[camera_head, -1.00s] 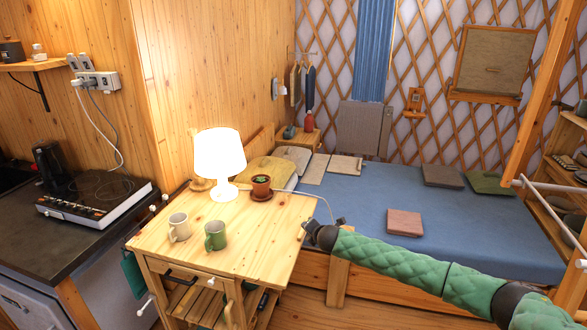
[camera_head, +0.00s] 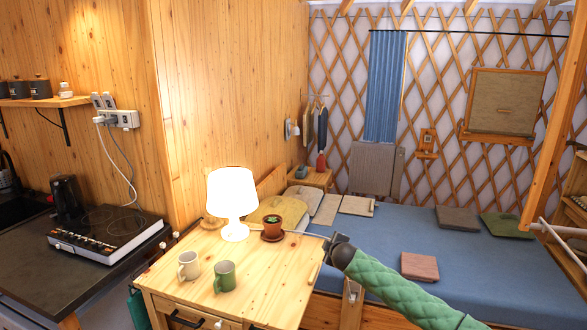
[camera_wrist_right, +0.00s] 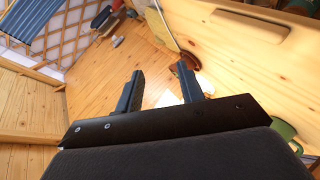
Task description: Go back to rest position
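My right arm, in a green quilted sleeve, comes in from the lower right of the head view. Its dark gripper (camera_head: 333,240) appears at the far right corner of the wooden side table (camera_head: 222,248). In the right wrist view the two dark fingers of this gripper (camera_wrist_right: 160,85) stand apart with nothing between them, so it is open and empty. My left gripper is in neither view.
A blue bed (camera_head: 385,250) lies behind my right arm. A counter with a hob (camera_head: 108,226) is at left.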

